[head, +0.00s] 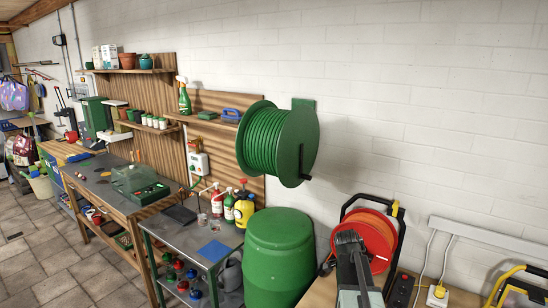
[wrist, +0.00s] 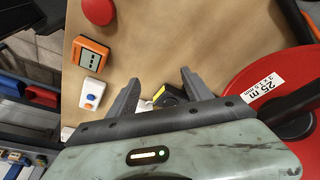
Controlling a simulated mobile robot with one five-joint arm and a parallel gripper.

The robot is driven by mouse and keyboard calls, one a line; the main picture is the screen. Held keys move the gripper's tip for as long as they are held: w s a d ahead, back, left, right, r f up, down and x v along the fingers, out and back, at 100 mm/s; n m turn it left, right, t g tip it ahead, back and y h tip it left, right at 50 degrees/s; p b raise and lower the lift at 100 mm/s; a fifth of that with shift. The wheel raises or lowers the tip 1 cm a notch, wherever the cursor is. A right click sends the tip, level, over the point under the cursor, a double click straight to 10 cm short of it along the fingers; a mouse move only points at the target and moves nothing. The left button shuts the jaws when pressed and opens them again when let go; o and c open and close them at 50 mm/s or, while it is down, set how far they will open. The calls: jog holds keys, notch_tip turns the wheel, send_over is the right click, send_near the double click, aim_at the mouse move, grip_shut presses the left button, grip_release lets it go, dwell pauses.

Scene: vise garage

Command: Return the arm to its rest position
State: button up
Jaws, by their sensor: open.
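My gripper (wrist: 160,77) shows in the wrist view with its two grey fingers spread apart and nothing held between them. The fingers point over a tan wooden surface (wrist: 190,38). A yellow and black object (wrist: 168,96) shows between the fingers, partly hidden by the gripper body, and I cannot tell whether it touches them. In the head view my arm rises at the bottom right, its dark end (head: 349,243) in front of an orange-red cable reel (head: 370,236). The fingertips cannot be made out there.
In the wrist view, an orange device (wrist: 90,53), a white device with a blue button (wrist: 92,94) and a red round object (wrist: 98,11) lie on the wood; the reel (wrist: 245,95) is close at right.

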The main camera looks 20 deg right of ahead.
jog(key=s+a+n+y, duration=0.1)
jog(key=a+n, duration=0.8)
jog(key=a, duration=0.6)
jog(key=s+a+f+n+y, duration=0.1)
jog(key=s+a+n+y, duration=0.1)
jog(key=a+n, duration=0.8)
jog(key=shift+a+f+t, duration=0.3)
jog(key=shift+a, duration=2.95)
jog(key=shift+w, duration=0.1)
jog(key=shift+c, duration=0.2)
